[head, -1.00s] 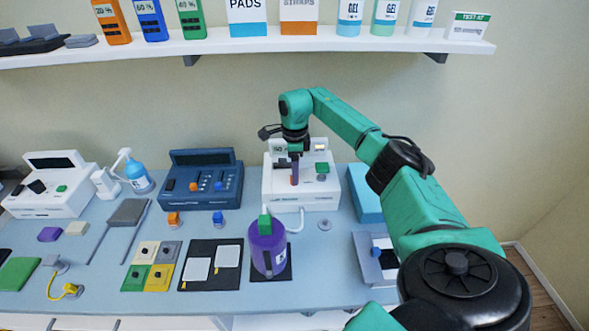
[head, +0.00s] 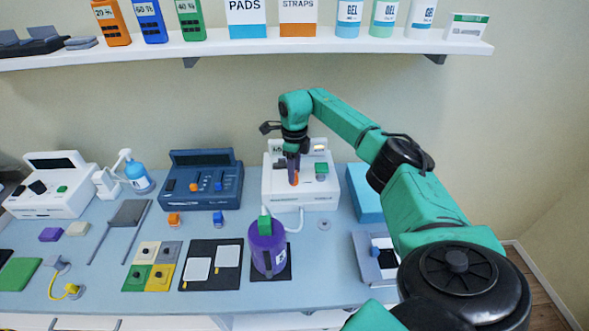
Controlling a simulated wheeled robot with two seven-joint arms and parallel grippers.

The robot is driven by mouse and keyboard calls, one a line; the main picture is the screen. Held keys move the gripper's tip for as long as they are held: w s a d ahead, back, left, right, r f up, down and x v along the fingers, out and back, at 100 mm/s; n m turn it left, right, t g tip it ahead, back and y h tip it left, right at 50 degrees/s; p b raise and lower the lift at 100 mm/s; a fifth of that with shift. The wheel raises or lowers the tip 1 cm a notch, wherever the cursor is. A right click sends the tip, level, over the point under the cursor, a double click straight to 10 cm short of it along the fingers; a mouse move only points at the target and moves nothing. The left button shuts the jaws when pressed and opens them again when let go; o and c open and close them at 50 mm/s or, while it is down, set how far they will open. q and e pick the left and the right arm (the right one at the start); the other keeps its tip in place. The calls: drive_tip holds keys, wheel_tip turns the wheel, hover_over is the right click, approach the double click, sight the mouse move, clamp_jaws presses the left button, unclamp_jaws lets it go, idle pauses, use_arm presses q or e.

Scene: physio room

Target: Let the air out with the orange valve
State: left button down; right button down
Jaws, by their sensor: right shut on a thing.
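The white machine (head: 300,203) stands at the back middle of the table, with a lit display and a green knob (head: 321,168) on its front. The orange valve (head: 295,180) shows as a small upright piece on this machine, left of the green knob. My right gripper (head: 293,168) points down over the machine and is shut at the orange valve. Its fingers hide the valve's upper part, so the exact grip is hard to see. A pale hose runs from the machine to a purple container (head: 266,243) with a green block on top. My left gripper is out of view.
A dark blue device (head: 205,182) with orange and blue sliders stands to the left. A shelf (head: 240,44) with boxes and bottles runs above.

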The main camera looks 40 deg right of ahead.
drive_tip(key=m+p, duration=0.1)
drive_tip(key=m, duration=0.4)
drive_tip(key=shift+s+m, duration=0.1)
drive_tip(key=shift+m, duration=0.2)
drive_tip(key=m+p, duration=0.1)
drive_tip(key=m, duration=0.4)
drive_tip(key=shift+m, duration=0.4)
drive_tip(key=shift+c, duration=1.6)
unclamp_jaws()
wheel_tip(320, 180, up, 6)
drive_tip(key=shift+r+b, duration=0.25)
drive_tip(key=shift+b, duration=1)
drive_tip(key=shift+r, duration=0.5)
